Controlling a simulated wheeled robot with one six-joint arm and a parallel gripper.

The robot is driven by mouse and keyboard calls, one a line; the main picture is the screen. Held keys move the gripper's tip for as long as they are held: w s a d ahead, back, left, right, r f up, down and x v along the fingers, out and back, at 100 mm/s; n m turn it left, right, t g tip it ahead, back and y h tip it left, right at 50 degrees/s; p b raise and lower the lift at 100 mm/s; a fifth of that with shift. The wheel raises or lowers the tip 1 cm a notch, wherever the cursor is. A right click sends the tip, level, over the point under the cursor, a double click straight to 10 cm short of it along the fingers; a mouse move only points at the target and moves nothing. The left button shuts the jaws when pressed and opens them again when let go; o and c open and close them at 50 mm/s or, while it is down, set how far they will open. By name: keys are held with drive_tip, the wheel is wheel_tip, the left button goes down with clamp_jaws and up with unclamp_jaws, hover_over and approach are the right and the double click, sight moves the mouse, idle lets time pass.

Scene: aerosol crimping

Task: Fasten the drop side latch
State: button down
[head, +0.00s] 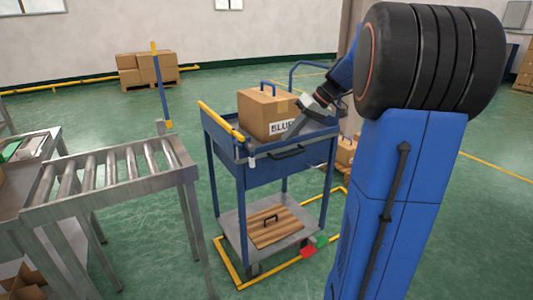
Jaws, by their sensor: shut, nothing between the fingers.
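A blue cart (227,150) stands in the middle of the head view, with a yellow bar (219,119) along the top of its left side. A small pale fitting (251,160) shows at the front left corner, near the bar's front end; it may be the latch, but it is too small to tell whether it is fastened. My gripper (289,134) reaches in from the right over the cart's front edge, beside the box. It is shut and empty, apart from the yellow bar and to the right of the fitting.
A cardboard box (257,112) marked "BLUE" sits on the cart's top. A wooden board with a handle (262,230) lies on the lower shelf. A roller conveyor (110,175) stands close on the left, with a narrow gap between. Yellow floor marking (230,270) surrounds the cart.

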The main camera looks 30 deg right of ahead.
drive_tip(key=x, duration=1)
drive_tip(key=shift+a+r, duration=0.1)
drive_tip(key=shift+a, duration=1.85)
